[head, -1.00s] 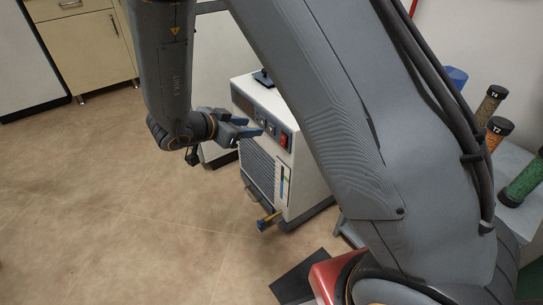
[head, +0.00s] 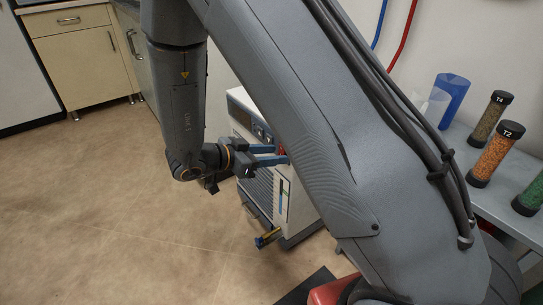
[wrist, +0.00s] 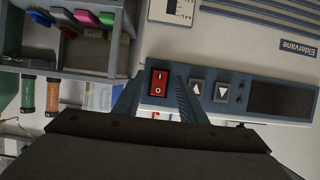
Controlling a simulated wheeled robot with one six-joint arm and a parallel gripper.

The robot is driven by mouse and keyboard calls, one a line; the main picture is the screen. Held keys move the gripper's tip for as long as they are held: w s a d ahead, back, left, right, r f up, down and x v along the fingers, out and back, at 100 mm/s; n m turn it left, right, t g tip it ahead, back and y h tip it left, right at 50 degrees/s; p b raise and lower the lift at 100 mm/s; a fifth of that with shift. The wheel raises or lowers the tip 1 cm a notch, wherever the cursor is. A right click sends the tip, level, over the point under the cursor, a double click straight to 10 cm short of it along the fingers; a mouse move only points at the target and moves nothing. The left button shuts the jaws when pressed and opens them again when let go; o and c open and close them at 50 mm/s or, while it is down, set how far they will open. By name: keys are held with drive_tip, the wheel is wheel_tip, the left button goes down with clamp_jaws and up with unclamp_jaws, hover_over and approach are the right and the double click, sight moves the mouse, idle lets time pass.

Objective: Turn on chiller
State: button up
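The chiller (head: 302,205) is a white floor box with a dark front grille, partly hidden behind my arm. In the wrist view its dark control panel (wrist: 228,92) appears upside down. The panel holds a red rocker switch (wrist: 159,83) marked I and O, two arrow buttons and a dark, unlit display (wrist: 282,99). My gripper (wrist: 158,88) is open, with one finger on each side of the red switch in that view. In the head view its blue fingertips (head: 276,154) reach the panel by the switch. I cannot tell whether they touch it.
A grey bench (head: 475,190) at right holds a blue jug (head: 453,100) and several capped sample tubes, including the orange T2 tube (head: 496,155). Cabinets (head: 80,55) stand at back left. The floor (head: 100,210) on the left is clear.

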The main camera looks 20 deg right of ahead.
clamp_jaws()
drive_tip(key=shift+f+t+h+p, duration=0.2)
drive_tip(key=shift+f+h+p, duration=0.05)
drive_tip(key=shift+h, duration=0.4)
drive_tip(key=shift+f+t+h+p, duration=0.2)
drive_tip(key=shift+h+p, duration=0.05)
drive_tip(key=shift+h, duration=0.4)
